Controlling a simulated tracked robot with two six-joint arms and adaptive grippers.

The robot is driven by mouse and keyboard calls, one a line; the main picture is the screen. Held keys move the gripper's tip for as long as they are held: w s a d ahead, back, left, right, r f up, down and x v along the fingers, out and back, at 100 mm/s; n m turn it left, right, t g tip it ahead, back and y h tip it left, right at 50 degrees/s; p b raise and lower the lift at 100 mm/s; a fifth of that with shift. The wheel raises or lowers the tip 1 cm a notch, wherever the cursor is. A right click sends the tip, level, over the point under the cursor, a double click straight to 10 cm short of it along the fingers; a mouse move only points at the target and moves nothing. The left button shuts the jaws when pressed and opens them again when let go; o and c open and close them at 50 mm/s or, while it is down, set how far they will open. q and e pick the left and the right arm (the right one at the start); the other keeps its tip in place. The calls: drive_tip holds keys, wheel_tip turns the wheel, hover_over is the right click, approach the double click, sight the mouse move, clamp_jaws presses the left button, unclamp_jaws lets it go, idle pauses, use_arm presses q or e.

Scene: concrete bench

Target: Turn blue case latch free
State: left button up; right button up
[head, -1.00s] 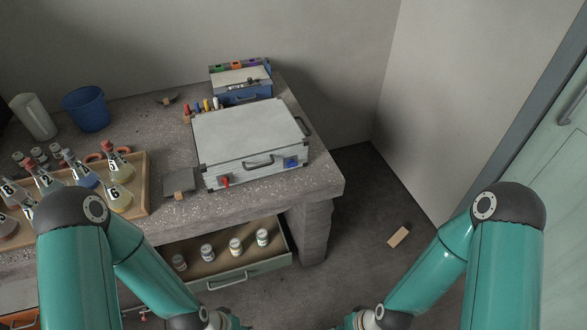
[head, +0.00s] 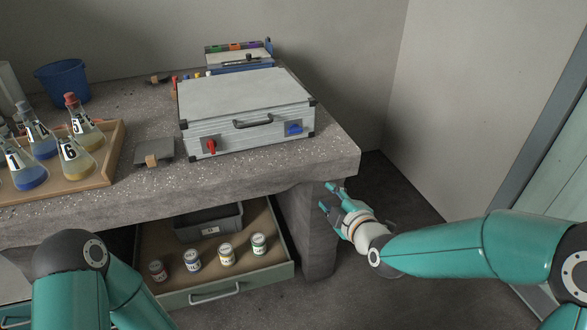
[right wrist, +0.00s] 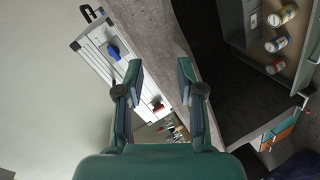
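The silver case (head: 245,105) lies closed on the concrete bench. Its front face carries a blue latch (head: 294,129) at the right, a red latch (head: 211,146) at the left and a handle (head: 253,121) between them. In the right wrist view the blue latch (right wrist: 114,53) and red latch (right wrist: 157,106) also show. My right gripper (head: 331,195) is open and empty, in front of the bench's right end, below and right of the blue latch and apart from it. My left arm (head: 75,280) shows at the lower left; its gripper is out of the picture.
An open drawer (head: 278,271) with several small jars and a grey bin (head: 208,224) juts out below the bench. A wooden tray (head: 112,150) of flasks stands at the left. A scraper (head: 153,152) lies left of the case. A blue box (head: 238,57) stands behind it.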

wheel_tip(320, 180, up, 6)
drive_tip(key=w+a+f+n+t+y+b, duration=0.1)
drive_tip(key=a+n+t+b, duration=0.15)
drive_tip(key=n+b, duration=0.25)
use_arm(q)
wheel_tip(320, 180, down, 9)
drive_tip(key=b, duration=0.1)
use_arm(e)
approach(296, 132)
drive_tip(key=shift+t, duration=0.35)
drive_tip(key=x, duration=0.8)
drive_tip(key=shift+w+a+f, duration=0.15)
drive_tip(key=shift+f, duration=0.25)
clamp_jaws()
